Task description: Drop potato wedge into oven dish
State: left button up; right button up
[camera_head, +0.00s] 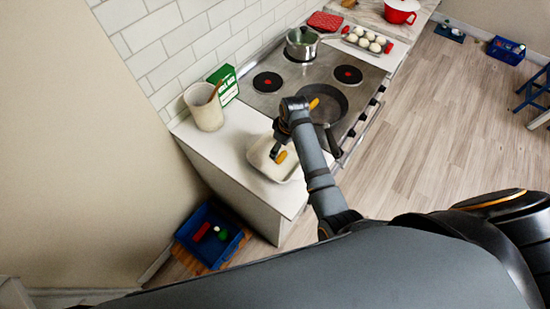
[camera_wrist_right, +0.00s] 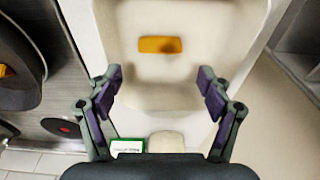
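A white oven dish (camera_head: 258,158) sits on the near counter, left of the stove. An orange potato wedge (camera_head: 282,157) lies in it; the wedge also shows on the dish floor in the right wrist view (camera_wrist_right: 160,45). My right gripper (camera_head: 277,150) is over the dish. In the right wrist view its fingers (camera_wrist_right: 160,85) are spread wide with nothing between them, and the wedge is beyond the fingertips. A second orange wedge (camera_head: 313,104) shows at the black frying pan (camera_head: 336,104), partly beside my arm. My left gripper is not in view.
A cream jar (camera_head: 204,107) and a green box (camera_head: 225,84) stand behind the dish against the tiles. A steel pot (camera_head: 302,44) and a tray of white round items (camera_head: 368,40) are farther back. A blue crate (camera_head: 187,231) is on the floor.

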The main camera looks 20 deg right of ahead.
jog(key=shift+r, duration=0.25)
notch_tip(320, 180, up, 11)
jog(key=s+d, duration=0.1)
jog(key=shift+s+r, duration=0.2)
dwell(0.6)
